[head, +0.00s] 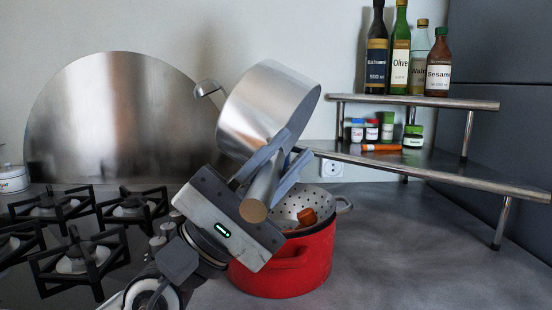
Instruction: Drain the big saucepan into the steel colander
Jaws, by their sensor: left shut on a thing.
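The big saucepan (265,108) is steel and is held up in the air, strongly tilted, above and a little left of the steel colander (322,203). The colander has a holed wall and sits in the mouth of a red pot (290,268). Orange-brown pieces (307,217) show in the colander. My gripper hides the colander's left part. The saucepan's inside is turned away, and no stream of water shows. My right gripper is out of view.
A stove (72,262) with black grates is at left. A steel splash plate (110,120) leans on the wall behind it. A two-level shelf (430,175) with bottles (400,50) and small jars (387,127) stands at right. The counter right of the red pot is clear.

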